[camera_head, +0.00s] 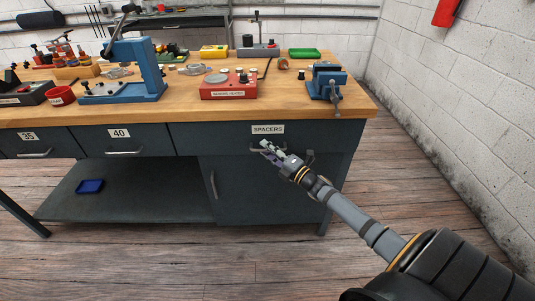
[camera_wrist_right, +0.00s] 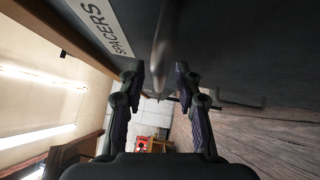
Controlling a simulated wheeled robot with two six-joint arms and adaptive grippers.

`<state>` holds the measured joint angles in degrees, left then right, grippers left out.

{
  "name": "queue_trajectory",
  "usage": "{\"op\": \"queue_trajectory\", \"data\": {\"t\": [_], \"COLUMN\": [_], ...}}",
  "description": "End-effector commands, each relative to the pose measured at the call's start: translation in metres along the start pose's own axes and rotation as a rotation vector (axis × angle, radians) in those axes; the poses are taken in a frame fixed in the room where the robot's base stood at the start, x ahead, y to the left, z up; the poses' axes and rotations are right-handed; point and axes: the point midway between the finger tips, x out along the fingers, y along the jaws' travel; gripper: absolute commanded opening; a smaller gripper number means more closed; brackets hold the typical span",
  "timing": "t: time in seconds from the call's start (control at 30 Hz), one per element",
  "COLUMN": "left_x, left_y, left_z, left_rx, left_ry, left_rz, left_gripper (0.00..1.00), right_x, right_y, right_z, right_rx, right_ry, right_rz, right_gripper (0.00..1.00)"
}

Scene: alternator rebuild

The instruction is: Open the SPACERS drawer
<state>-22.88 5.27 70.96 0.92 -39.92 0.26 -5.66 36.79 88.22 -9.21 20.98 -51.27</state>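The SPACERS drawer (camera_head: 220,138) is under the right end of the wooden workbench, below its white label (camera_head: 268,129). Its dark front looks flush with the bench frame, so it is closed. My right gripper (camera_head: 268,147) is at the drawer's handle, with its fingertips overlapping the handle in the head view. In the right wrist view, the grey bar handle (camera_wrist_right: 164,48) runs between the two fingers of the right gripper (camera_wrist_right: 158,78). The fingers are apart, with gaps visible beside the handle. My left gripper is out of view.
Drawers 35 (camera_head: 30,143) and 40 (camera_head: 120,141) are closed to the left. A cupboard door (camera_head: 240,190) is below the SPACERS drawer. A blue vise (camera_head: 327,82) and a red block (camera_head: 228,88) stand on the bench (camera_head: 180,108). The floor in front is clear.

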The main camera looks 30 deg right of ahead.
Motion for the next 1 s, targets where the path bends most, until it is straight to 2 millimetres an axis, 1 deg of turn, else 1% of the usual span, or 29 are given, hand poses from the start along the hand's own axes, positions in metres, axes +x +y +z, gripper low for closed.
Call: {"op": "queue_trajectory", "data": {"t": [0.27,0.37,0.53,1.0], "left_x": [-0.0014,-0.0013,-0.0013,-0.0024], "left_y": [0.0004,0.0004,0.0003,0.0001], "left_z": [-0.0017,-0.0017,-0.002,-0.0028], "left_rx": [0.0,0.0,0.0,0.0], "left_ry": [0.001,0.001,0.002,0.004], "left_rz": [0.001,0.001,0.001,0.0], "left_gripper": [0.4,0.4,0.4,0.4], "right_x": [0.0026,0.0024,0.0023,0.0015], "right_y": [0.0006,0.0005,0.0004,0.0005], "right_z": [0.0002,0.0002,0.0001,-0.0004], "right_rx": [0.0,0.0,0.0,0.0], "right_ry": [0.0,0.0,0.0,0.0], "right_rz": [0.0,0.0,0.0,-0.001], "right_gripper": [0.34,0.23,0.0,0.0]}}
